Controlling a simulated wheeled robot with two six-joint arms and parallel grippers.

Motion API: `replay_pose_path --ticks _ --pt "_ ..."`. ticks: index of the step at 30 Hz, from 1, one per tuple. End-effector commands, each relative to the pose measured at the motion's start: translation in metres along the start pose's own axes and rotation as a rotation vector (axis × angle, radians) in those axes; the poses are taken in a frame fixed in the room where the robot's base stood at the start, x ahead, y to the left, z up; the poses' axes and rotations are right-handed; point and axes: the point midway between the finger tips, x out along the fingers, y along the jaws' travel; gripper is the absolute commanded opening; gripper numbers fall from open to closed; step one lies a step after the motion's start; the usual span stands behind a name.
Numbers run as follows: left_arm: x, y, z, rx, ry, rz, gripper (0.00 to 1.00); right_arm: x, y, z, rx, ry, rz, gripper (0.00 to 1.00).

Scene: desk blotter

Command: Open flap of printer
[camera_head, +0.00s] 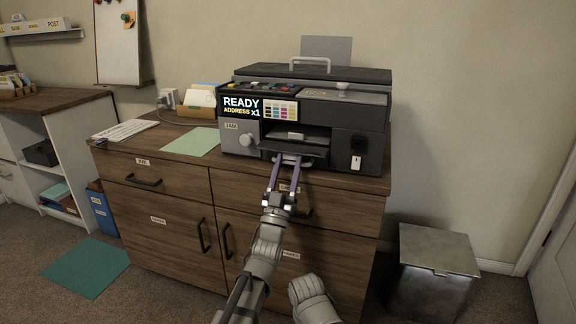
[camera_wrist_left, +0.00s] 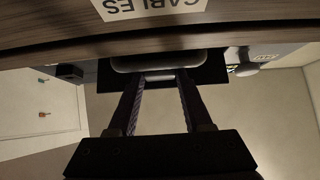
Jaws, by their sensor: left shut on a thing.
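The printer (camera_head: 372,125) is a dark grey and black box on the wooden cabinet, with a lit READY screen. Its dark flap (camera_head: 312,149) is low in the front, below the paper slot, with a pale bar handle (camera_head: 300,160) at its lower edge. How far the flap is tilted out is hard to tell. My left gripper (camera_head: 289,163) reaches up from below and is shut on the handle. In the left wrist view, the purple-sided fingers (camera_wrist_left: 160,78) meet the pale bar (camera_wrist_left: 160,75) in front of the dark flap.
The wooden cabinet (camera_head: 160,185) has drawers and doors with dark handles; its front edge is just below my fingers. Cards in a holder (camera_head: 200,103) and a green sheet (camera_head: 193,142) are left of the printer. A metal bin (camera_head: 436,262) stands on the floor at right.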

Motion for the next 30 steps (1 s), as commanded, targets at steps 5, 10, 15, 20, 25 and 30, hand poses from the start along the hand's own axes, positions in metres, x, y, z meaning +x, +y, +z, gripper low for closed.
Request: replay_pose_path --ticks 5,10,15,20,25,30 --pt "0.000 0.000 0.000 0.000 0.000 0.000 0.00 0.000 0.000 0.000 0.000 0.000 0.000 0.50" --pt "0.001 0.000 -0.003 0.000 -0.010 0.000 0.00 -0.004 0.000 0.000 0.000 0.000 0.000 0.50" --pt "0.006 0.001 -0.016 0.002 -0.099 0.001 0.00 -0.032 0.003 0.002 0.000 -0.002 0.000 0.50" --pt "0.009 0.001 -0.021 0.002 -0.205 0.001 0.00 -0.056 0.006 0.004 -0.001 -0.003 0.000 0.50" --pt "0.010 0.001 -0.022 0.000 -0.279 0.001 0.00 -0.072 0.007 0.004 -0.004 -0.004 0.000 0.50" --pt "0.009 0.000 -0.020 0.001 -0.307 0.001 0.00 -0.075 0.007 0.004 -0.006 -0.004 0.000 0.50"
